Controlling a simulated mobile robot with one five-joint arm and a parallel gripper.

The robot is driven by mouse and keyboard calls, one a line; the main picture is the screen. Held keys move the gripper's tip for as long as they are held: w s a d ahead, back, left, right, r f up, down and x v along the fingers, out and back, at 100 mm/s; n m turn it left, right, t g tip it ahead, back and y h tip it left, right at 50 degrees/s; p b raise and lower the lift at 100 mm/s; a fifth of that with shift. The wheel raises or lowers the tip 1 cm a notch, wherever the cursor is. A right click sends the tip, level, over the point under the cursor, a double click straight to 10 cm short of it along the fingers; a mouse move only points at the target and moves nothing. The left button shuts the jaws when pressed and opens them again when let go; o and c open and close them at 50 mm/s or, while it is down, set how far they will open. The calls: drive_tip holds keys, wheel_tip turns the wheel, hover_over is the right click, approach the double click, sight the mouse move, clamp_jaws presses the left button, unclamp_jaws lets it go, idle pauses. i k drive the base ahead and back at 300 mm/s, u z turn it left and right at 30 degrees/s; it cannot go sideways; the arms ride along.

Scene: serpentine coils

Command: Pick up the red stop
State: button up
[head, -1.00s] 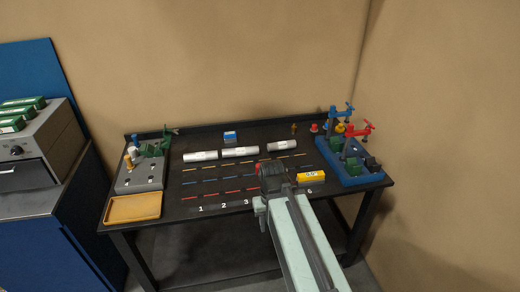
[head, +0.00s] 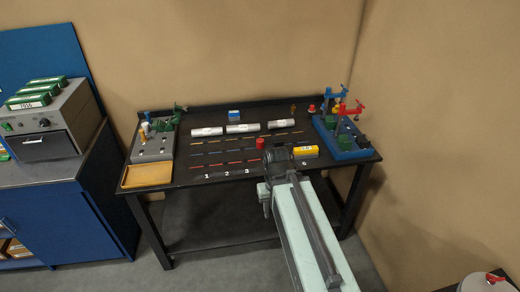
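A small red cylinder (head: 260,143) stands on the black workbench (head: 240,260), just beyond and left of my gripper (head: 278,160). A second small red piece (head: 311,108) stands at the back right of the bench, beside the blue fixture. I cannot tell for certain which of the two is the red stop. My gripper is seen from behind, over the front part of the bench; its fingertips are hidden by my own arm, so its opening does not show.
White rolls (head: 242,128) lie across the back of the bench. A blue clamp fixture (head: 348,154) stands right, a grey fixture (head: 153,147) and wooden tray (head: 146,175) left. A yellow block (head: 305,151) lies right of my gripper. A grey oven (head: 48,125) is far left.

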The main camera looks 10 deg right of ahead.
sight(259, 142)
drive_tip(key=u, duration=0.2)
drive_tip(key=i, duration=1.45)
drive_tip(key=u, duration=1.05)
drive_tip(key=i, duration=0.5)
drive_tip(key=z, duration=0.05)
